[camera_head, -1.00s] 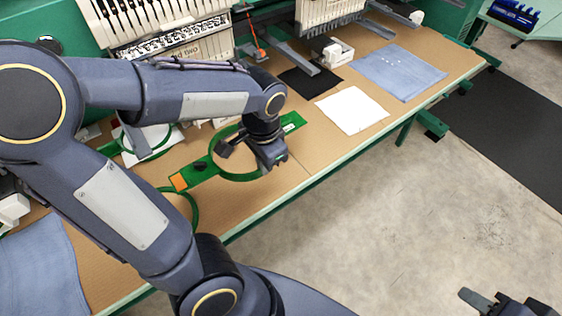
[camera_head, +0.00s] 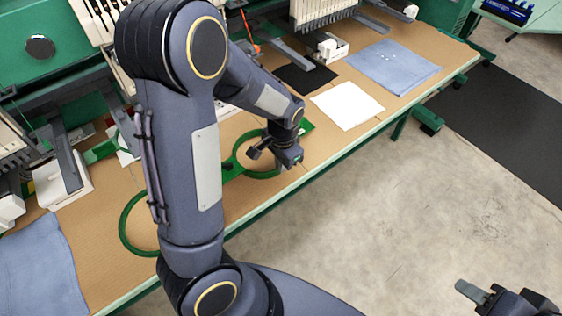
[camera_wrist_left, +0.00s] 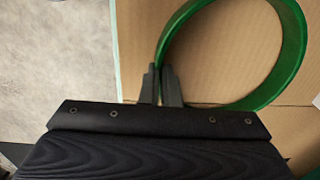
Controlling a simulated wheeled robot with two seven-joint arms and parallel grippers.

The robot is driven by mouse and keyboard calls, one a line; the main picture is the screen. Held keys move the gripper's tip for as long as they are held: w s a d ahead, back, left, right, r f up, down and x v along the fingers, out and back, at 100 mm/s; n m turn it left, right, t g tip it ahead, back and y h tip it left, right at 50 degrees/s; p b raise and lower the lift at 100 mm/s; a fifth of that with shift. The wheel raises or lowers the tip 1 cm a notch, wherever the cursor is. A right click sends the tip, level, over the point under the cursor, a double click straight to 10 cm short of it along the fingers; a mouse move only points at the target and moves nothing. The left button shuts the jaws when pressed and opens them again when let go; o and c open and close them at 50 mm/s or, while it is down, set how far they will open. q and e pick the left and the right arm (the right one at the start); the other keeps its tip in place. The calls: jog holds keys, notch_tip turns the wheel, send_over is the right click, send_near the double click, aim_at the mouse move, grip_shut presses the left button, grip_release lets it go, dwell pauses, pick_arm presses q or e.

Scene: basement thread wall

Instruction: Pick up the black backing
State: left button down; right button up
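The black backing (camera_head: 305,78) is a dark flat sheet on the table, behind and left of the white sheet, partly under a grey machine arm. My left gripper (camera_head: 274,156) is away from it, nearer the table's front edge. In the left wrist view its two fingers (camera_wrist_left: 161,86) are close together at the rim of a green hoop (camera_wrist_left: 291,60) and look shut on it. The hoop also shows in the head view (camera_head: 309,126). My right gripper (camera_head: 478,294) is at the bottom right over the floor, partly cut off; its opening is unclear.
A white sheet (camera_head: 347,107) and folded blue denim (camera_head: 393,66) lie right of the backing. Another green hoop (camera_head: 125,229) and more denim (camera_head: 38,270) lie on the left. Embroidery machines line the table's back. The table's front right strip is clear.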

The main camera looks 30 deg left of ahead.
pick_arm(q)
jog(key=shift+f, duration=0.1)
jog(key=c, duration=1.7)
grip_release()
